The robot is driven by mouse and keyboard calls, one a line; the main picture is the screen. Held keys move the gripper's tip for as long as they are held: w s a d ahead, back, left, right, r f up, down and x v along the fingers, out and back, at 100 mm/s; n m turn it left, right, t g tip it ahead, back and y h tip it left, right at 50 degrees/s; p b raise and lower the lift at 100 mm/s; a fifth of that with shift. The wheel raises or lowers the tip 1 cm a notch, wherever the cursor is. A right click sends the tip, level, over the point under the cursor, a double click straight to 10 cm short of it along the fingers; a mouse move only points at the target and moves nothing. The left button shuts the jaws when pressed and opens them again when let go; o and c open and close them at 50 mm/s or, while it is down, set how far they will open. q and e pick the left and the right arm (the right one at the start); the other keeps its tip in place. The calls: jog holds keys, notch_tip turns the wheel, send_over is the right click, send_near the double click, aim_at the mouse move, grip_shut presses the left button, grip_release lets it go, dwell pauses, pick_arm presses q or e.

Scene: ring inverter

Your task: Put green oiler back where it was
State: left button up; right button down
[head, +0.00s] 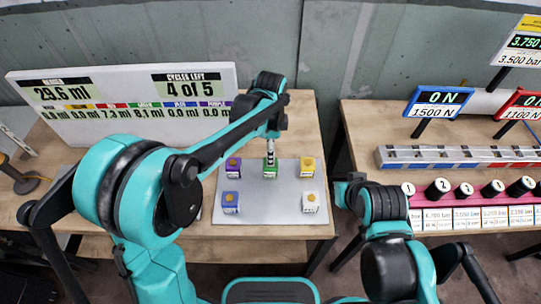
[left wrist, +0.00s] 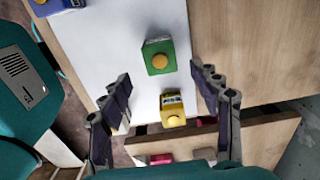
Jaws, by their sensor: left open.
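The green oiler (head: 269,172), a small green box with a yellow button on top, stands upright at the middle of the back row on a light grey plate (head: 270,212). My left gripper (head: 270,155) is above it, pointing down. In the left wrist view the gripper (left wrist: 160,71) is open and empty. The green oiler (left wrist: 158,56) shows just beyond the fingertips, between their lines, and the fingers do not appear to touch it. My right arm is at the lower right of the head view; its gripper cannot be made out.
Purple (head: 233,165), yellow (head: 307,167), blue (head: 231,202) and white (head: 310,202) oilers stand around the green one. A display board (head: 130,100) reading "29.6 ml" and "4 of 5" stands at the back left. A second table (head: 365,125) is at the right, past a gap.

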pick_arm(q)
notch_tip(320, 180, up, 5)
jog(key=shift+a+f+p, duration=0.1)
jog(key=shift+p, duration=0.45)
jog(key=s+a+r+n+t, duration=0.3)
jog(key=s+a+n+t, duration=0.4)
jog(key=s+a+n, duration=0.9)
jog(key=shift+s+a+n, duration=0.35)
jog(key=shift+a+n, duration=0.45)
jog(key=shift+n, duration=0.2)
